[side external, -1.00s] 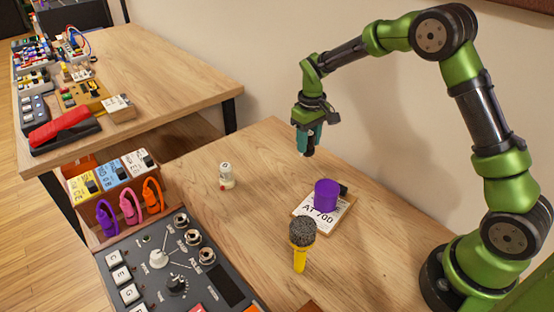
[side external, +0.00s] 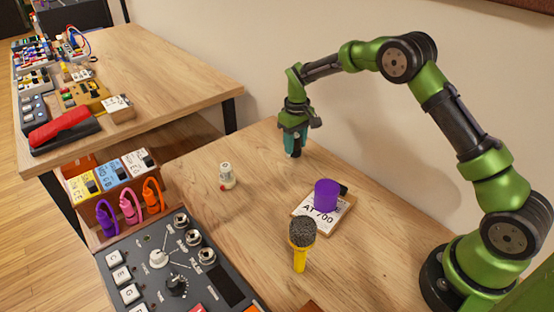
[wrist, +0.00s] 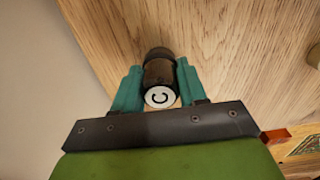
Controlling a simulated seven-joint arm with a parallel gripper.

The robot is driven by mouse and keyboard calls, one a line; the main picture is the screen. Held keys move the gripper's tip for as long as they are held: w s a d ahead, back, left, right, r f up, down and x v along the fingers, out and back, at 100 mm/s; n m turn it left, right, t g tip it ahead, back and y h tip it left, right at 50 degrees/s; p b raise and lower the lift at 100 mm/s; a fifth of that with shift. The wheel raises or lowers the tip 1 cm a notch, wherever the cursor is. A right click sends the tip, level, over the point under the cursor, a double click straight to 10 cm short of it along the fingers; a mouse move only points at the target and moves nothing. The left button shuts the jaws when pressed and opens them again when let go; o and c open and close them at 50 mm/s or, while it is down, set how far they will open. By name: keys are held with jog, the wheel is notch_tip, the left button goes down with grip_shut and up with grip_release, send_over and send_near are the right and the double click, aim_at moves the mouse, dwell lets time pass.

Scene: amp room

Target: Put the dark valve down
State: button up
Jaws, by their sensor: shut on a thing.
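The dark valve (wrist: 158,72) is a dark cylinder with a white end marked "C". It is held between the teal fingers of my gripper (wrist: 158,88) in the wrist view. In the side view my gripper (side external: 294,140) points down near the back edge of the wooden table, shut on the dark valve (side external: 294,153), which is mostly hidden by the fingers. The valve's lower end is at or close above the tabletop; I cannot tell whether it touches.
A pale valve (side external: 227,176) stands to the left. A purple cylinder (side external: 326,195) sits on a white "AT 700" block (side external: 310,218), with a yellow microphone (side external: 302,245) in front. A grey control panel (side external: 180,270) fills the front left. Bare wood (side external: 262,165) surrounds my gripper.

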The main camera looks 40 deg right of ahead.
jog(key=shift+f, duration=0.1)
jog(key=o, duration=1.1)
jog(key=shift+c, duration=0.2)
